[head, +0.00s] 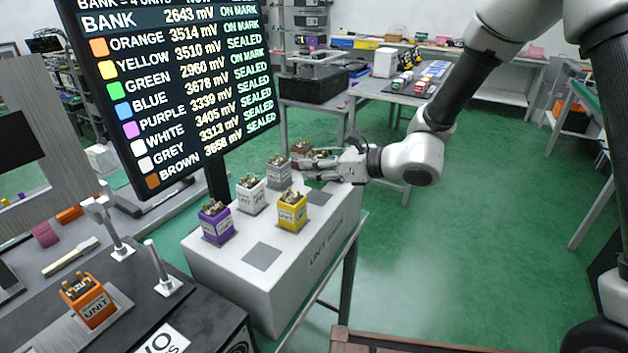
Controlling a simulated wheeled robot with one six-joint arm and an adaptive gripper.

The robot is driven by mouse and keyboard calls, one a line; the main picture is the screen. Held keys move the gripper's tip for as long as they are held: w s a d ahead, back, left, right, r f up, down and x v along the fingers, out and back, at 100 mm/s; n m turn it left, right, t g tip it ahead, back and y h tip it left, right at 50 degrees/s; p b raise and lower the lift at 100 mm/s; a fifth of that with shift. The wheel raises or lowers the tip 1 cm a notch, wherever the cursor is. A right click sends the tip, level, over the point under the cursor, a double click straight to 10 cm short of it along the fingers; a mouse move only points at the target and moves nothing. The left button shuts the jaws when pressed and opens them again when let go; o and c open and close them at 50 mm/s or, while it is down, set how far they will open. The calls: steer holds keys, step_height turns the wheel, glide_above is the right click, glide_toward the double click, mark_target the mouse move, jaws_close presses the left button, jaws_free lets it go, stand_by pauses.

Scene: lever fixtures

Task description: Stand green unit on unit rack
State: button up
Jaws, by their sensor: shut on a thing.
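My gripper (310,168) is at the far right corner of the unit rack (225,280), a pale box with dark square places on top. It is shut on the green unit (314,184), which is mostly hidden by the fingers; a green part shows just below them. I cannot tell whether its base touches the rack. The brown unit (301,149) stands just behind the fingers. The grey unit (278,172), white unit (251,195), purple unit (216,222) and yellow unit (292,211) stand upright on the rack.
Bare dark squares (262,256) show on the rack's near end and beside the yellow unit. The orange unit (88,300) sits in a lever fixture (160,270) at the lower left. A screen (175,85) stands behind the rack. Green floor (470,250) is open at the right.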

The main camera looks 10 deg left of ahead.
steer(key=shift+f, duration=1.95)
steer(key=shift+f, duration=0.1)
steer(key=o, duration=1.1)
steer(key=shift+d+r, duration=0.2)
steer(key=shift+d, duration=0.05)
steer(key=v, duration=1.1)
steer(key=shift+s+d, duration=0.15)
steer(key=shift+d, duration=0.1)
steer(key=shift+r, duration=0.15)
